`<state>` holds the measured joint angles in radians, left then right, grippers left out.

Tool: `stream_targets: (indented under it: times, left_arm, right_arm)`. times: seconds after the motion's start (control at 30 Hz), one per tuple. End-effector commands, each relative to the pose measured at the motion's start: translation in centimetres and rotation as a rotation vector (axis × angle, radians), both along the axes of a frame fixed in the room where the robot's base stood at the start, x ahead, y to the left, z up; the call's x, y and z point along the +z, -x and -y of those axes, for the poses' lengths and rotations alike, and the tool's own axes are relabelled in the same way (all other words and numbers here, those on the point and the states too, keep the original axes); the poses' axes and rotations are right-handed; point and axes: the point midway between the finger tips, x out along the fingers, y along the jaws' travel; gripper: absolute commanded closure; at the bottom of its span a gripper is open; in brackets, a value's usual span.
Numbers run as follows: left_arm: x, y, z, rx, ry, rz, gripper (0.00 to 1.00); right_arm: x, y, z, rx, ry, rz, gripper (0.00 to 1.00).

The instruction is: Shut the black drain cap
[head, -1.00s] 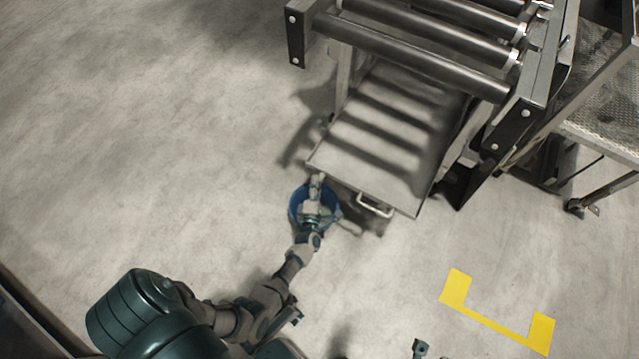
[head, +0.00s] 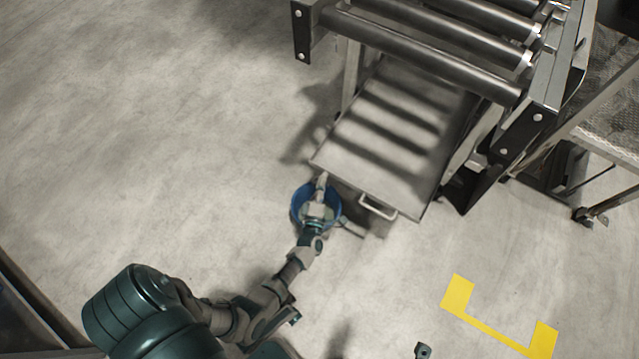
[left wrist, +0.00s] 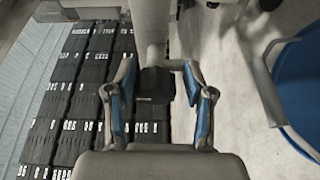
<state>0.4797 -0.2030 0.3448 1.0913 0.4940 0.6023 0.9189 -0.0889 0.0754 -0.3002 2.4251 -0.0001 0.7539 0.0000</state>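The black drain cap (left wrist: 156,85) shows in the left wrist view as a dark block at the near end of a grey pipe (left wrist: 152,30). My left gripper (left wrist: 158,68) has one finger on each side of it, with gaps showing between fingers and cap. Whether the cap is seated or hinged aside is hard to tell. In the head view my left gripper (head: 320,183) reaches over the blue bucket near the metal tray's front corner; the cap is hidden there. My right gripper cannot be made out.
The blue bucket (head: 297,206) stands on the floor by the metal tray (head: 385,150), which has a front handle (head: 377,208). A roller conveyor (head: 420,55) stands above the tray. Yellow tape (head: 495,330) marks the floor at right. Floor at left is clear.

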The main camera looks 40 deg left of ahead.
Motion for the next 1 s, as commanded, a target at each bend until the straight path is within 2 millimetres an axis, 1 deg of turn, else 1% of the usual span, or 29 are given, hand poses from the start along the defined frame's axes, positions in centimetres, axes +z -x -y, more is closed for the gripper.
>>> stream_targets:
  times: [0.2,0.37,0.47,0.73,0.87,1.0]
  left_arm:
    - [0.0,0.1,-0.5,0.007,-0.002,0.003,0.32]
    - [0.1,0.4,-0.4,0.009,-0.003,0.004,0.32]
    - [0.0,1.3,0.2,0.009,-0.003,0.003,0.32]
    - [-0.1,4.9,3.2,0.006,-0.003,0.001,0.32]
    - [-0.1,5.9,3.9,0.006,-0.004,0.002,0.32]
    - [-0.1,6.2,4.2,0.006,-0.004,0.002,0.32]
  right_arm:
    - [-0.2,0.0,0.0,0.0,0.0,-0.007,0.63]
    - [-0.1,0.4,0.0,0.001,0.003,-0.005,0.63]
    - [-0.1,0.4,0.0,0.001,0.002,-0.004,0.63]
    - [-0.1,0.3,0.0,0.0,0.001,-0.004,0.63]
    - [-0.1,0.3,0.0,0.0,0.0,-0.004,0.63]
    - [-0.1,0.2,0.0,0.0,0.0,-0.004,0.63]
